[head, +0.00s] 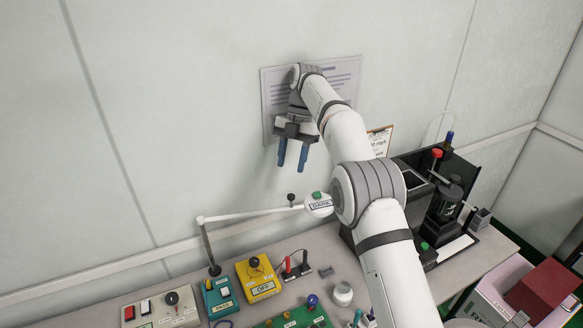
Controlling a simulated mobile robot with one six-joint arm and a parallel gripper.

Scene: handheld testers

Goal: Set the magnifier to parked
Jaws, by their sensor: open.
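The magnifier appears to be the jointed white lamp-like arm (250,215) on a dark post at the back of the bench. Its round white head (318,208) carries a green top piece and a label that seems to read "PARK". A dark knob (291,197) stands on the arm just left of the head. My gripper (292,168) is open and empty, its blue fingers pointing down. In the picture it is above the knob and apart from it. My arm hides what lies right of the head.
A yellow box (258,279), a teal box (218,297) and a pale switch box (160,308) stand along the bench. A green board (297,318) lies in front. A black machine (440,200) stands at right. A sheet (345,82) hangs behind my gripper.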

